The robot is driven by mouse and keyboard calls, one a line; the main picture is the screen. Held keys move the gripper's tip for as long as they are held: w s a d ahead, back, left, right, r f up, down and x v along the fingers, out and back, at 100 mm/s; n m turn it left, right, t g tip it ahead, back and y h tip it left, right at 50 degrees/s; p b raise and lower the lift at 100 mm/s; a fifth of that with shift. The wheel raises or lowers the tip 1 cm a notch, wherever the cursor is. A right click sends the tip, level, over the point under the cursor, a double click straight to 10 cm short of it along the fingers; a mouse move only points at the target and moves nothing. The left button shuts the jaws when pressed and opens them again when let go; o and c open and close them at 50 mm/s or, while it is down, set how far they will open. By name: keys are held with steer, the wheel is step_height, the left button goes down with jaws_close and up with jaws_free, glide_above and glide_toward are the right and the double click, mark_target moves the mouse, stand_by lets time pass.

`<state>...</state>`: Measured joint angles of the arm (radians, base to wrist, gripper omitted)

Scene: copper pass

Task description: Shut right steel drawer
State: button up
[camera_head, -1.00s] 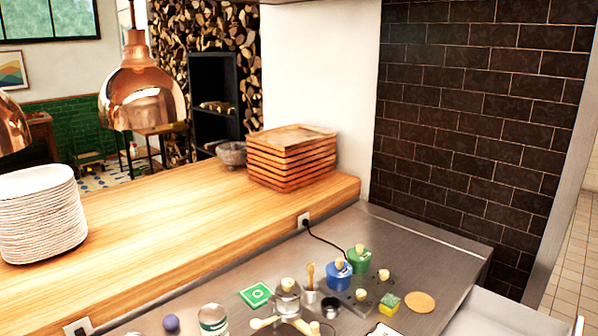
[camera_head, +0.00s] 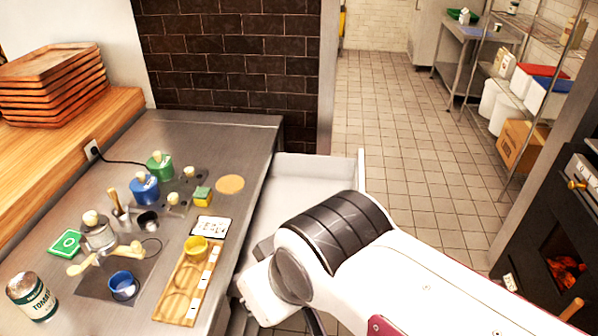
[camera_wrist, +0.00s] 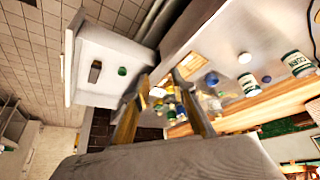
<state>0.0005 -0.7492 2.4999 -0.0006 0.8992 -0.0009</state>
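The right steel drawer (camera_head: 312,168) stands pulled out from the right side of the steel counter, its pale inside open to view. It also shows at the upper left of the wrist view (camera_wrist: 108,52), with a dark oblong item and a small green round item in it. My arm covers its near part in the head view. My gripper (camera_wrist: 162,88) shows in the wrist view with its two fingers apart and nothing between them. It is near the drawer and the counter edge; I cannot tell whether it touches either. The fingertips are hidden in the head view.
The steel counter (camera_head: 215,135) holds a yellow cup (camera_head: 196,250) on a wooden board, blue and green pots, a sponge and a tomato can (camera_head: 32,297). Tiled floor (camera_head: 400,110) is free beyond the drawer. An oven with glowing coals (camera_head: 566,270) stands at the right.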

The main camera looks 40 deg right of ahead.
steer(key=w+d+f+n+h, duration=0.25)
steer(key=w+d, duration=0.45)
steer(key=d, duration=0.6)
steer(key=w+d+f+n+h, duration=0.2)
steer(key=w+d+f+n, duration=0.15)
steer(key=w+d, duration=0.6)
steer(key=s+d+f+n, duration=0.1)
steer(key=d+f, duration=0.3)
steer(key=d, duration=0.1)
steer(key=s+d+f+n, duration=0.1)
steer(key=d+f, duration=0.2)
steer(key=d, duration=0.3)
steer(key=s+d+f+n, duration=0.1)
steer(key=d+f, duration=0.3)
steer(key=d, duration=0.2)
steer(key=shift+f+n+g+h, duration=0.25)
steer(key=shift+f+n+g, duration=0.05)
steer(key=shift+f+g, duration=0.1)
steer(key=s+d+f+n+t+h, duration=0.1)
steer(key=d+f+n+t, duration=0.2)
steer(key=f, duration=0.4)
steer(key=d+f+n+t, duration=0.3)
steer(key=d+f+t, duration=0.2)
steer(key=f+t, duration=0.3)
steer(key=shift+s+f+h, duration=0.2)
steer(key=shift+s+h, duration=0.15)
steer(key=shift+h, duration=0.05)
